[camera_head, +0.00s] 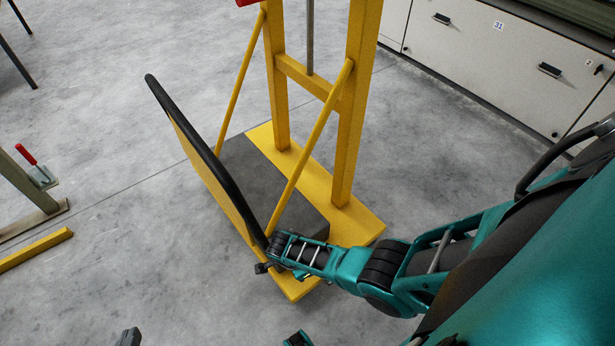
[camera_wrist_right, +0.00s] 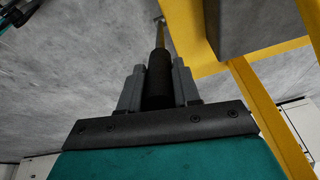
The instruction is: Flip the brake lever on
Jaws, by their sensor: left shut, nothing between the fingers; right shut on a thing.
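In the right wrist view the two grey fingers of my right gripper (camera_wrist_right: 158,68) are closed on the brake lever's black round grip (camera_wrist_right: 160,88). Its thinner yellowish shaft runs on beyond the fingertips, away from the camera. In the head view I cannot make out the lever; my teal right arm comes in from the right and reaches toward the near corner of the yellow stand (camera_head: 357,110). Only a grey tip of my left gripper (camera_head: 128,338) shows at the bottom edge; it is apart from the stand, and nothing is seen in it.
The stand has a dark base plate (camera_head: 262,172) and a tilted black bar (camera_head: 195,135) along a yellow panel. A red-handled clamp (camera_head: 27,156) and a yellow floor bar (camera_head: 36,250) are at the left. White cabinets (camera_head: 490,60) stand at upper right. The left floor is mostly clear.

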